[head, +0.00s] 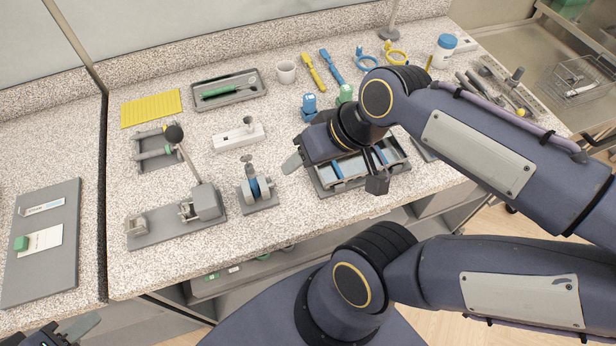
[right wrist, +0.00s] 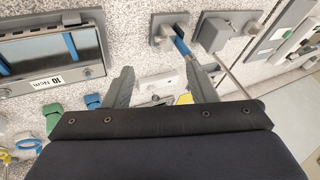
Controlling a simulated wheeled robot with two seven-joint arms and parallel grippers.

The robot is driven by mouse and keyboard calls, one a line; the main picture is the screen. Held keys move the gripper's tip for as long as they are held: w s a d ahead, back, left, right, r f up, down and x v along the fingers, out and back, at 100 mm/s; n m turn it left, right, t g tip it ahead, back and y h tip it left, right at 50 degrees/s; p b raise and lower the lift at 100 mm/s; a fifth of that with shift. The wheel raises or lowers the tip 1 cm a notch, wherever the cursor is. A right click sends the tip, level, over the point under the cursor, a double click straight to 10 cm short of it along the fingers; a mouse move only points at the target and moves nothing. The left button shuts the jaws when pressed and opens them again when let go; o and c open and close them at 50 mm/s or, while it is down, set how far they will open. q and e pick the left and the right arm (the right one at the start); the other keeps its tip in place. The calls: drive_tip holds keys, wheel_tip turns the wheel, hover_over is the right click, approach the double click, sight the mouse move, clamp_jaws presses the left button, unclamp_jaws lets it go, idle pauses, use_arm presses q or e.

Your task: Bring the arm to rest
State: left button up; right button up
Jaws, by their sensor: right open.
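My right gripper (head: 335,174) is over the worktop, just above the front part of a grey tray with blue strips (head: 403,165). Its two fingers are spread wide apart. In the right wrist view the right gripper (right wrist: 162,88) shows both fingers apart with nothing held between them. My right arm reaches in from the right edge and hides part of the tray. My left gripper (head: 62,332) shows only in part at the bottom left corner, low in front of the counter; its jaw opening is not clear.
Blue (head: 309,103) and green pieces stand behind the gripper. A tray with a green tool (head: 230,90) lies at the back. The counter's front edge is close.

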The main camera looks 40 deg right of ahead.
drive_tip(key=shift+s+a+f+t, duration=0.3)
drive_tip(key=shift+s+a+f, duration=0.7)
drive_tip(key=shift+s+f, duration=0.15)
idle(0.5)
